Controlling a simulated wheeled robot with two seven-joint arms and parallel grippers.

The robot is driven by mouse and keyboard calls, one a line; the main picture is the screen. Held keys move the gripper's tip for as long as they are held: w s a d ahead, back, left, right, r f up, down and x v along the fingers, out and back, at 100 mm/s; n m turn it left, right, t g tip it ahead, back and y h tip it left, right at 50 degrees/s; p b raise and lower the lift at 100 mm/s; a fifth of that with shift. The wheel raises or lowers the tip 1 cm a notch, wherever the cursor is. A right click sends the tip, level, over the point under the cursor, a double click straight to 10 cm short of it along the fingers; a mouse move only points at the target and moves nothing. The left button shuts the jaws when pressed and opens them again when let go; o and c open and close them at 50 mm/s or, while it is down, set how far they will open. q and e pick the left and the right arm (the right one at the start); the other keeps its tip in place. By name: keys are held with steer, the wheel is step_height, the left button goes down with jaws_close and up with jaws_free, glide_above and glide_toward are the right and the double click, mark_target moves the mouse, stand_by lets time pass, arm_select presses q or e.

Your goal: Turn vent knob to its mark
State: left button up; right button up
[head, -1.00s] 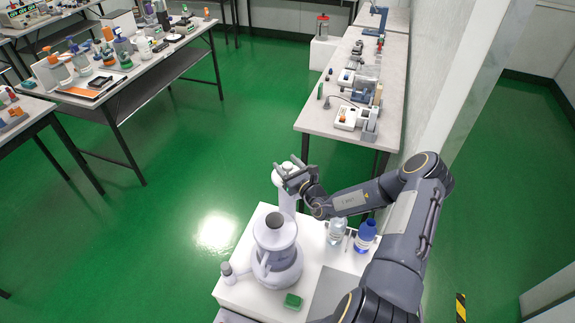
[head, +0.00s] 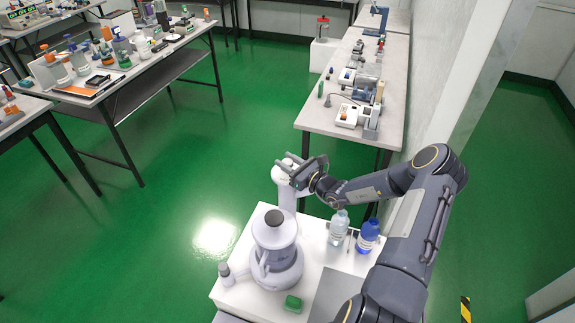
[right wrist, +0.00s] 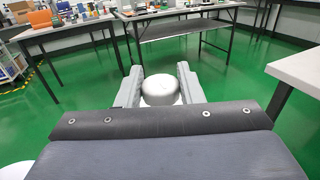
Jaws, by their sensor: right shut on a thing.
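The vent knob (right wrist: 160,90) is a round, pale, silvery cap between the two grey fingers in the right wrist view. In the head view it sits at the top of a white upright post (head: 287,195) behind the white apparatus (head: 276,245), mostly hidden by my gripper. My right gripper (head: 291,169) is shut on the knob, with a finger at each side of it. A small faint line shows on the knob's top, but I cannot make out a mark. My left gripper is out of view.
The apparatus stands on a white top (head: 318,265) with a clear bottle (head: 338,228), a blue bottle (head: 367,236), a small grey-capped piece (head: 226,274) and a green block (head: 293,304). A bench (head: 325,118) with testers stands beyond my right arm.

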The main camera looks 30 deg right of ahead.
steer(key=o, duration=0.9)
steer(key=shift+o, duration=0.2)
steer(key=b+v, duration=0.1)
steer(key=v, duration=0.7)
